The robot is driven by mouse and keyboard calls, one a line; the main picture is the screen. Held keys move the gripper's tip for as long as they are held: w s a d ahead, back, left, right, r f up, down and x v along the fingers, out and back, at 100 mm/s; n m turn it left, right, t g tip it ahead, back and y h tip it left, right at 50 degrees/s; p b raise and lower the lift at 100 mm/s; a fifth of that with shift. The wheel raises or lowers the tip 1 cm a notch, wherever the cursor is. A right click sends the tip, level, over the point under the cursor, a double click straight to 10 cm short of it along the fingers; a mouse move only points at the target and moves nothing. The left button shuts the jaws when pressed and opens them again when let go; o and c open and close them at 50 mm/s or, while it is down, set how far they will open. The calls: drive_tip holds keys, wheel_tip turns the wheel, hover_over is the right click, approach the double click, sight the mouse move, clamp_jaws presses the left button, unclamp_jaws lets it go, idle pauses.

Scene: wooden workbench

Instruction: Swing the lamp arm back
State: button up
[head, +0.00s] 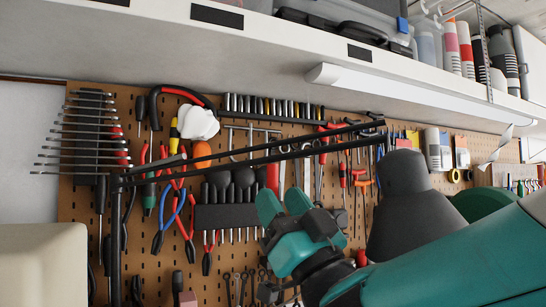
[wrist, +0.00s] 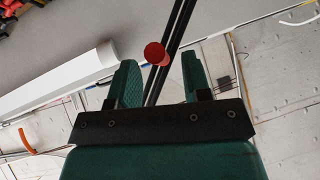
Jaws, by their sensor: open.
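The lamp arm is a pair of thin black bars (head: 250,158) running from an upright black post (head: 116,235) at left to the right, in front of the pegboard. A dark grey lamp shade (head: 403,190) appears below its right end. My gripper (head: 284,203) is open, fingers pointing up, just below the bars in the head view. In the wrist view the bars (wrist: 176,45) cross the space between the two green fingers of my gripper (wrist: 160,80). A round red knob (wrist: 155,53) shows there beside the bars. I cannot tell whether the fingers touch them.
The pegboard (head: 75,210) behind is crowded with hanging tools. A shelf (head: 250,45) with cases and bottles overhangs it, with a white tube light (head: 400,90) beneath; the tube also shows in the wrist view (wrist: 60,82). A pale box-like thing (head: 40,260) stands at lower left.

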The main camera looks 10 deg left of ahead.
sight(276, 193)
drive_tip(key=shift+p+x, duration=1.25)
drive_tip(key=shift+x, duration=0.45)
clamp_jaws()
drive_tip(key=shift+f, duration=0.1)
